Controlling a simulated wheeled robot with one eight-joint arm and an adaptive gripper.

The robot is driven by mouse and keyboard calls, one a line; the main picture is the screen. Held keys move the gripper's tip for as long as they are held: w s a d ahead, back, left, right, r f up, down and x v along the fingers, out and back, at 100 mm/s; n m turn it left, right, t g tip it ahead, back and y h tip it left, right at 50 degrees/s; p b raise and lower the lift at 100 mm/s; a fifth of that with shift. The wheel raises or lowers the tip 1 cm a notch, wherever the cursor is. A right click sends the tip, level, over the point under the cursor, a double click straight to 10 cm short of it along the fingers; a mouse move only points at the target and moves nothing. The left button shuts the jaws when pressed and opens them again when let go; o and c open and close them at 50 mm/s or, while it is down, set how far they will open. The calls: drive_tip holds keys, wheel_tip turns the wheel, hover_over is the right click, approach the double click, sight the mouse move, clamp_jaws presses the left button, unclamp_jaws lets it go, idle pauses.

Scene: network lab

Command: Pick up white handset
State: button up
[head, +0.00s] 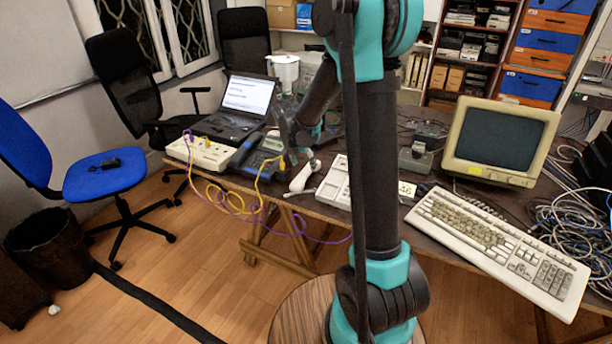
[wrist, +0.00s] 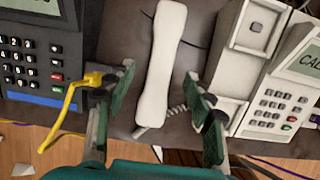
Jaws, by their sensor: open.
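The white handset (wrist: 161,65) lies on the dark table, long and pale, running from top to bottom of the wrist view, with a coiled cord at its lower end. In the head view the handset (head: 302,176) shows its near end by the table's front edge. My gripper (wrist: 160,97) is open, with one finger on each side of the handset's lower half and gaps between the fingers and it. In the head view my gripper (head: 305,150) is over the handset. The white phone base (wrist: 262,75) lies right of the handset, its cradle empty.
A dark desk phone (wrist: 35,50) with a yellow cable (wrist: 66,95) is close on the left. A white power strip box (head: 200,152) and a laptop (head: 243,105) stand farther left. A keyboard (head: 495,245) and an old monitor (head: 500,140) stand right.

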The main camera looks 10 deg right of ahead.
sight(306, 170)
drive_tip(key=shift+x, duration=2.65)
drive_tip(key=shift+s, duration=0.15)
clamp_jaws()
